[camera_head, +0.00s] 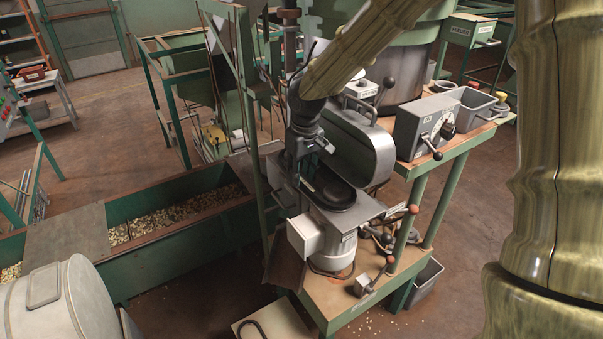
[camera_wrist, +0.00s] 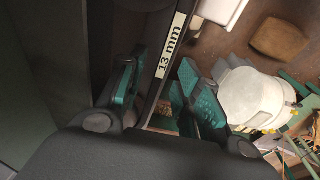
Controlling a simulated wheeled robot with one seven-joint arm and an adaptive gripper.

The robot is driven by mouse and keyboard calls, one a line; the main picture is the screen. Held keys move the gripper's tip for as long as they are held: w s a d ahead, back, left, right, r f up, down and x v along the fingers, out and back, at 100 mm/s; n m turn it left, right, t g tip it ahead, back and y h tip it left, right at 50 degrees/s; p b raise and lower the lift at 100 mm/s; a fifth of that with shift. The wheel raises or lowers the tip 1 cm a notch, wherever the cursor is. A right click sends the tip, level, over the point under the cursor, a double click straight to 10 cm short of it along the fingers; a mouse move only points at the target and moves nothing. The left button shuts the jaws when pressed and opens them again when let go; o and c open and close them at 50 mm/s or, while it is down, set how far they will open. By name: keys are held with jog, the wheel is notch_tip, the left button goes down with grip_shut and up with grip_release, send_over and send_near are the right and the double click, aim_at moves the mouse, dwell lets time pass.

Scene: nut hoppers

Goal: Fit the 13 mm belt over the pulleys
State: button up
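A black belt (camera_wrist: 158,85) with a white "13 mm" label runs between the teal fingers of my gripper (camera_wrist: 160,85) in the wrist view. Gaps show between the belt and both finger pads, so the gripper looks open around or just above it. In the head view my gripper (camera_head: 294,183) points down beside a dark oval loop (camera_head: 330,190) on top of the machine. I cannot tell whether the loop lies around the pulleys, which are hidden. A rounded grey guard (camera_head: 362,150) stands raised behind it.
A grey box with a dial and lever (camera_head: 420,128) and a grey bin (camera_head: 465,108) stand at the right. A dark loop (camera_head: 252,328) lies on a pale surface at the bottom. A pale drum (camera_head: 70,300) is at lower left. A green hopper of nuts (camera_head: 165,262) lies left.

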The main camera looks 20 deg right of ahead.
notch_tip(320, 180, up, 12)
jog(key=s, duration=0.1)
jog(key=shift+s+f, duration=0.2)
jog(key=shift+f, duration=0.05)
jog(key=shift+f, duration=0.1)
dwell(0.5)
